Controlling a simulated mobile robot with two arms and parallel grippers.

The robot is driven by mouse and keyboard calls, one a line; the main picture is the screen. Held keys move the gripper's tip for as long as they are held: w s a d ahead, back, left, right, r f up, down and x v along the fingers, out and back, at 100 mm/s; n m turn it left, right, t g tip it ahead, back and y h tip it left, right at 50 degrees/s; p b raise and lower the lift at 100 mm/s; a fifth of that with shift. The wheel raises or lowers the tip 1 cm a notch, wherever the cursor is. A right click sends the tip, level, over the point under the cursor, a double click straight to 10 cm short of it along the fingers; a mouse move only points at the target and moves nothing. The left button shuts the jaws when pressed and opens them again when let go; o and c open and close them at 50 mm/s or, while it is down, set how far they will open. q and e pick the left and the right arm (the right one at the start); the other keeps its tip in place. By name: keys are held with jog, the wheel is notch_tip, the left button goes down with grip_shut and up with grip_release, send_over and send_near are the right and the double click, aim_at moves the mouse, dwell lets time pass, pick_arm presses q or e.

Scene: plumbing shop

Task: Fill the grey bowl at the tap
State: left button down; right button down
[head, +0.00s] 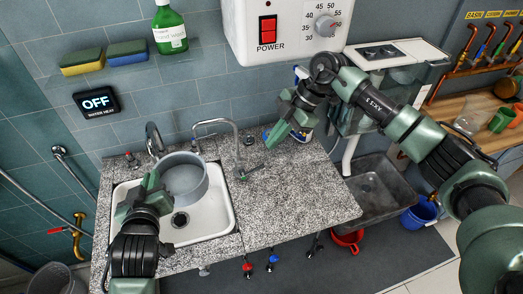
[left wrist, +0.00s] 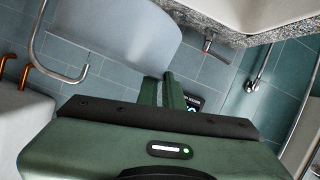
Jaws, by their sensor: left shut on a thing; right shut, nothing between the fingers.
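The grey bowl (head: 186,182) is over the white sink (head: 217,222), and it also shows in the left wrist view (left wrist: 120,38). My left gripper (head: 148,188) is shut on the bowl's near-left side; its fingers also show in the left wrist view (left wrist: 166,92). A curved chrome tap (head: 236,135) reaches from the counter toward the bowl's back rim. No water stream shows, and the bowl's inside looks empty. My right gripper (head: 275,137) is shut and empty, above and right of that lever.
The speckled counter (head: 290,205) is clear to the right. A white heater box (head: 285,30) and a sponge shelf (head: 130,62) are on the wall. A sign (head: 96,101) reads OFF.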

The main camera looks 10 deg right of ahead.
pick_arm(q)
jog(key=shift+w+r, duration=0.1)
jog(key=w+d, duration=0.5)
jog(key=w, duration=0.4)
jog(key=shift+w, duration=0.15)
pick_arm(e)
jog(key=shift+v, duration=0.9)
jog(key=shift+d+f, duration=0.1)
dwell(2.1)
pick_arm(q)
jog(key=s+a, duration=0.1)
jog(key=s, duration=0.2)
jog(key=s+a, duration=0.2)
jog(key=s, duration=0.1)
jog(key=s+a, duration=0.2)
jog(key=s, duration=0.1)
jog(key=shift+s+a, duration=0.1)
jog(key=shift+s, duration=0.15)
